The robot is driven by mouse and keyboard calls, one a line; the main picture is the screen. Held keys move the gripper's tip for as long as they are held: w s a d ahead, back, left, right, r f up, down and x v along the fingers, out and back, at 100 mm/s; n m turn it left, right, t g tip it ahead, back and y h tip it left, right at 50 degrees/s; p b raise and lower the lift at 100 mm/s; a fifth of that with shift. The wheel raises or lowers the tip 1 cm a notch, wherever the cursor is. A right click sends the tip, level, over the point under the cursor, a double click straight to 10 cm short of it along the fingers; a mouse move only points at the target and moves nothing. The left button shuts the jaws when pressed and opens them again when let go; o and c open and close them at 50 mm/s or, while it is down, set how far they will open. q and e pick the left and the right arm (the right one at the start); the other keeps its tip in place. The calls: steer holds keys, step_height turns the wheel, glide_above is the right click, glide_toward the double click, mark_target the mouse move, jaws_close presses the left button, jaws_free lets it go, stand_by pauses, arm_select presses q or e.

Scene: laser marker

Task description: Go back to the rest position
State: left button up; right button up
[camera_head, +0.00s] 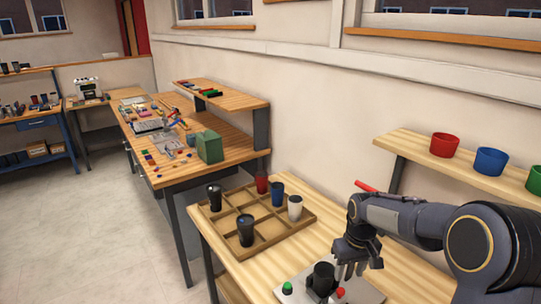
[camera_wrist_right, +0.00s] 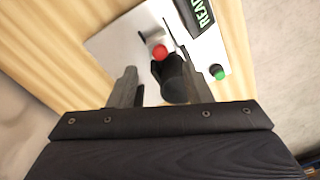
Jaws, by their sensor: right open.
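My right gripper (camera_head: 352,267) is open, pointing down over the laser marker (camera_head: 362,292) at the front of the wooden table. In the right wrist view, its two fingers (camera_wrist_right: 153,88) stand apart above the marker's light plate (camera_wrist_right: 120,42). A black cup-like thing (camera_head: 323,277) sits on the marker between a green button (camera_head: 287,287) and a red button (camera_head: 339,293). In the wrist view that dark thing (camera_wrist_right: 174,80) shows just beyond the fingers; I cannot tell whether they touch it. My left gripper is not in view.
A wooden compartment tray (camera_head: 267,238) holds several tumblers left of my right arm. A shelf (camera_head: 462,166) with red, blue and green cups is behind the arm, at the wall. Another workbench (camera_head: 205,170) stands further back. Open floor (camera_head: 95,240) lies at left.

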steer(key=s+a+r+m+t+y, duration=0.15)
steer(key=s+r, duration=0.35)
steer(key=s, duration=0.5)
steer(key=s+a+r+m+t+y, duration=0.15)
steer(key=s+r, duration=0.35)
steer(key=s, duration=0.5)
steer(key=s+a+f+t, duration=0.1)
steer(key=s+a+t, duration=0.1)
steer(key=s, duration=0.5)
steer(key=shift+f, duration=0.25)
